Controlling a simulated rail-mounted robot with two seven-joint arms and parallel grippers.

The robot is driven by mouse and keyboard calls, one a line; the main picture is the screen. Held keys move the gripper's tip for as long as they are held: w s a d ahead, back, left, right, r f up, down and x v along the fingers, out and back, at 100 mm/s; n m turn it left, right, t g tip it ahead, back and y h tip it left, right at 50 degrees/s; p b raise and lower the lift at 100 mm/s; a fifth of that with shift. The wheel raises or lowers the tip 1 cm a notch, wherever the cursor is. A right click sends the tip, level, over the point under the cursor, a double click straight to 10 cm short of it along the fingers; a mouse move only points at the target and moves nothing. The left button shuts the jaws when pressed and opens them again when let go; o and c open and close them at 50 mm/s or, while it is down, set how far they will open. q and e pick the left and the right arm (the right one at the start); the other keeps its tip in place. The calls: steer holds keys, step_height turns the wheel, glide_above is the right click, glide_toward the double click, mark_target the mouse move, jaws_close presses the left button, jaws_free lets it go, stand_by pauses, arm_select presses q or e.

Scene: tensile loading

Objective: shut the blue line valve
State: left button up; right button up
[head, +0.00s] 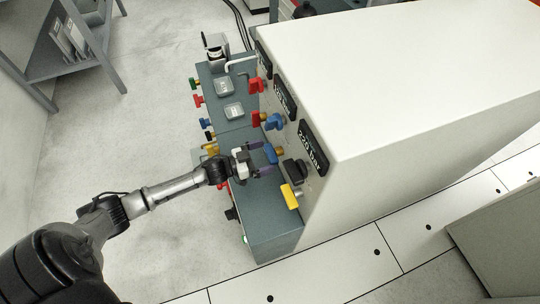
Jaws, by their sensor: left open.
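A blue valve handle (270,153) with a brass fitting sticks out from the side of the white cabinet. My left gripper (264,158) is open, with its fingers on either side of this handle; I cannot tell whether they touch it. A second blue handle (273,122) sits a little farther along the same panel, beside a red handle (256,119). I cannot tell from labels which blue handle is the line valve. My right gripper is not in view.
A yellow handle (291,197) and a black knob (295,171) sit close on the near side. Another red handle (257,86) is farther back. The white cabinet (400,70) blocks the right. A grey-blue bench (268,222) lies below, and open floor (150,110) to the left.

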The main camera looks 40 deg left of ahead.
arm_select(q)
steer(key=shift+x, duration=1.35)
steer(key=c, duration=0.7)
steer(key=shift+c, duration=0.2)
